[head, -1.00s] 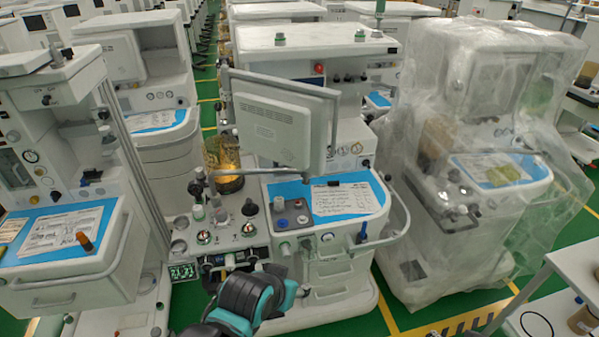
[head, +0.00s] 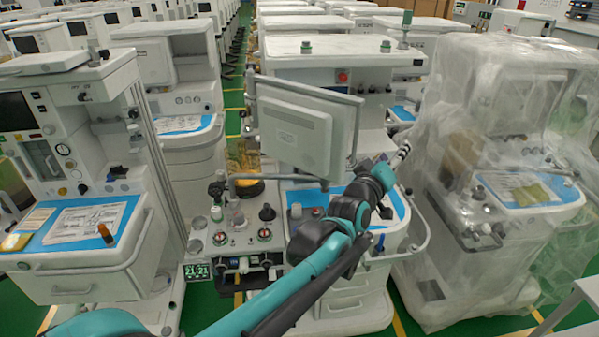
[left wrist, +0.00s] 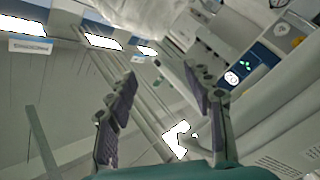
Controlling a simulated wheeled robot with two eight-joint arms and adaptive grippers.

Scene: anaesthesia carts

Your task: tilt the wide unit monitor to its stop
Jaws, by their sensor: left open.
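The wide unit monitor (head: 300,128) shows its pale back in the head view, in a light frame with a bar along its top. It stands above the cart with the blue worktop (head: 330,192). My teal and black left arm crosses in front of that worktop. My left gripper (head: 404,148) is to the right of the monitor's right edge and looks apart from it. In the left wrist view the left gripper (left wrist: 160,76) has its two fingers spread with nothing held between them. My right gripper is not in view.
A plastic-wrapped cart (head: 480,150) stands close to the right of my left gripper. Another cart (head: 85,270) with an orange-brown bottle (head: 105,233) on it is at the left. A curved rail (head: 425,235) runs at the worktop's right side. Green floor shows between carts.

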